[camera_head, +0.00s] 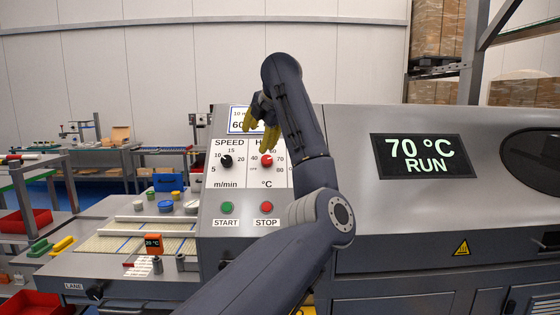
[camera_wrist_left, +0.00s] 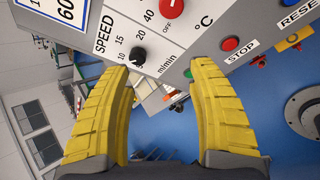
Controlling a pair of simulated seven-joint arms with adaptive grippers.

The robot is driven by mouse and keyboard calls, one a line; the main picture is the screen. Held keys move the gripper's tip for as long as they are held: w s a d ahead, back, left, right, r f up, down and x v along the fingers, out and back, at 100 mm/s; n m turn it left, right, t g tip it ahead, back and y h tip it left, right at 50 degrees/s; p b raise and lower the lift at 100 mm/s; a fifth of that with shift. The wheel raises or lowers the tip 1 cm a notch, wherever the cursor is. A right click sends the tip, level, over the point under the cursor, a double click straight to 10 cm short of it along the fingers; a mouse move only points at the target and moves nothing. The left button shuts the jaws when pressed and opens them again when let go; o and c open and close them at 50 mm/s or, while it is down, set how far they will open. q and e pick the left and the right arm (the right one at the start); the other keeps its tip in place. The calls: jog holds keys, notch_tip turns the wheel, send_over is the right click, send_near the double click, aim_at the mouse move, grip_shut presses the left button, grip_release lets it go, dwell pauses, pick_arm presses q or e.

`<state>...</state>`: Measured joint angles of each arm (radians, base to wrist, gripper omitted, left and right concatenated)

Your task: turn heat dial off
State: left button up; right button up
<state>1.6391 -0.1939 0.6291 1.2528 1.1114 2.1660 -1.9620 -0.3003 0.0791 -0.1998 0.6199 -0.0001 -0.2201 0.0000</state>
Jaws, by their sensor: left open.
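The heat dial (camera_head: 266,160) is a red knob on the white panel, partly hidden behind my left arm in the head view; much of its scale is covered. It also shows at the top of the left wrist view (camera_wrist_left: 171,8). I cannot tell its pointer's exact setting. My left gripper (camera_head: 260,129) has yellow fingers, spread and empty, in front of the panel's upper part. In the left wrist view its fingertips (camera_wrist_left: 160,68) are apart, with the heat dial beyond them, not between them. My right gripper is not in view.
The black speed dial (camera_head: 226,161) sits left of the heat dial. Green start (camera_head: 227,208) and red stop (camera_head: 267,207) buttons are below. A screen (camera_head: 424,157) reads 70 °C RUN. A lane with several tubs (camera_head: 165,205) lies left.

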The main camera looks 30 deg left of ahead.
pick_arm(q)
jog(key=m+t+h, duration=0.1)
jog(key=t, duration=0.1)
send_near(268, 159)
jog(key=x, duration=1)
jog(key=shift+w+a+f, duration=0.1)
jog(key=shift+a, duration=0.05)
grip_shut()
dwell(0.6)
